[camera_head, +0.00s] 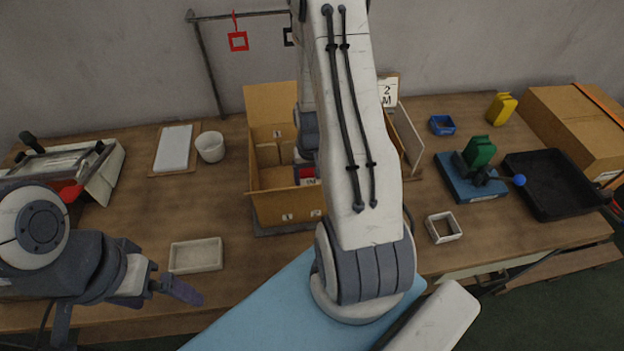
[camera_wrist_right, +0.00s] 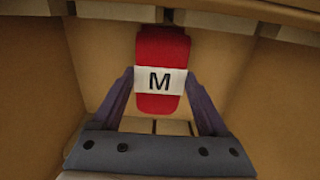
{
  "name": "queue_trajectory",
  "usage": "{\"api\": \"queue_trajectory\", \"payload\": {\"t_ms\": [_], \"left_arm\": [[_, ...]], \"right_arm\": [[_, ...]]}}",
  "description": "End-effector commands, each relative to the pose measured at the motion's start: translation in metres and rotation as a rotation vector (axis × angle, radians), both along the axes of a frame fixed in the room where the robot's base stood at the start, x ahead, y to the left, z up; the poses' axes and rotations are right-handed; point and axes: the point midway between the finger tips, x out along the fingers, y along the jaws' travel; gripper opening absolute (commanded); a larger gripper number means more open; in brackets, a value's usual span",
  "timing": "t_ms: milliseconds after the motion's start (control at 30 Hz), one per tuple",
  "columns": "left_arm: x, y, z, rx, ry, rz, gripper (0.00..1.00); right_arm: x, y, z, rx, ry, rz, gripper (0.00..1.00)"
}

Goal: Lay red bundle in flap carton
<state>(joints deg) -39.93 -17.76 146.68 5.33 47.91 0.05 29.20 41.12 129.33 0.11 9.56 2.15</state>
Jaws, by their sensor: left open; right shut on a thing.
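The red bundle (camera_wrist_right: 160,50) has a white band marked M. It sits between the fingers of my right gripper (camera_wrist_right: 160,88), which is shut on it, with cardboard walls around it in the right wrist view. In the head view a small part of the bundle (camera_head: 308,174) shows inside the flap carton (camera_head: 287,212), which stands open in the middle of the table. My left gripper (camera_head: 180,290) is open and empty over the table's front left, apart from the carton.
A shallow beige tray (camera_head: 196,256) lies left of the carton's front, and a white cup (camera_head: 210,146) stands behind it. A blue fixture (camera_head: 470,178) with a green piece, a black tray (camera_head: 552,184) and a closed box (camera_head: 575,125) are at right.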

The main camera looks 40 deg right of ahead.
Motion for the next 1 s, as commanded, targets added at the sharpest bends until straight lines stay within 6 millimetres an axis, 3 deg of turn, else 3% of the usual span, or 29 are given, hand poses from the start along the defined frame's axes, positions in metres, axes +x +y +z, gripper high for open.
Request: {"api": "queue_trajectory", "payload": {"t_ms": [67, 100, 133, 533, 1000], "left_arm": [[0.0, 0.0, -0.003, 0.0, 0.0, 0.0, 1.0], [0.0, 0.0, -0.002, 0.0, 0.0, 0.0, 1.0], [0.0, 0.0, -0.002, 0.0, 0.0, 0.0, 1.0], [0.0, 0.0, -0.002, 0.0, 0.0, 0.0, 1.0], [0.0, 0.0, -0.012, 0.0, 0.0, -0.001, 1.0]], "right_arm": [[0.0, 0.0, -0.004, 0.0, 0.0, 0.0, 0.14], [0.0, 0.0, -0.002, 0.0, 0.0, 0.0, 0.92], [0.0, 0.0, -0.002, 0.0, 0.0, 0.0, 1.0], [0.001, -0.001, 0.01, -0.003, -0.004, 0.0, 1.0], [0.001, -0.001, 0.098, -0.003, -0.005, 0.0, 1.0]]}}
